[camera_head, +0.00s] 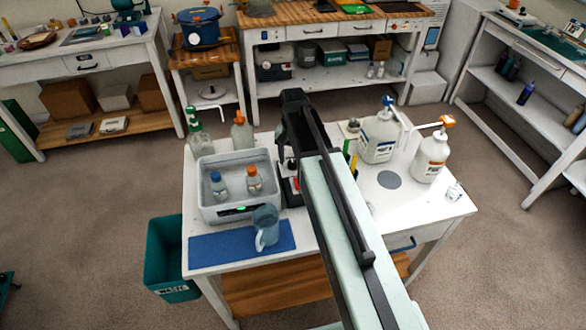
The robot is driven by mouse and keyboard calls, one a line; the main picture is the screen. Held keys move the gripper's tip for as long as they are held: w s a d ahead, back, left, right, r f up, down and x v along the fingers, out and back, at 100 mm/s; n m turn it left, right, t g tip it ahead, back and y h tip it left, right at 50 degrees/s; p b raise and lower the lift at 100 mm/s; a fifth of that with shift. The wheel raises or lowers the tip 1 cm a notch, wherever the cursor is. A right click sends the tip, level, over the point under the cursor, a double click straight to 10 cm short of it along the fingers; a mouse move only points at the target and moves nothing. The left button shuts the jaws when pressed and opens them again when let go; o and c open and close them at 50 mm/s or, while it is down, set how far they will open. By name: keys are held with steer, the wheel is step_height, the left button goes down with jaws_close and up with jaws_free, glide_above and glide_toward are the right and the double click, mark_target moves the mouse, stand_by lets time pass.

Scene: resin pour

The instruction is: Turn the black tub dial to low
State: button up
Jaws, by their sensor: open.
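A light grey tub (209,163) stands on the left half of the white table. It holds a blue bottle (219,184) and an orange-capped bottle (254,180). A small dark panel (238,210) with a green light is on the tub's front wall. A dial's pointer or setting is too small to read. My arm reaches in from the lower right. My gripper (289,163) is open, just right of the tub, above a small dark device with red on it. The arm partly hides the gripper and that device.
White jugs (378,137) stand at the right. A teal bin (168,262) is on the floor at left.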

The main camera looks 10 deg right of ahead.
steer(key=shift+f, duration=0.4)
jaws_close()
steer(key=shift+n, duration=0.5)
steer(key=n, duration=0.3)
steer(key=shift+n, duration=0.4)
steer(key=n, duration=0.4)
steer(key=shift+n, duration=0.7)
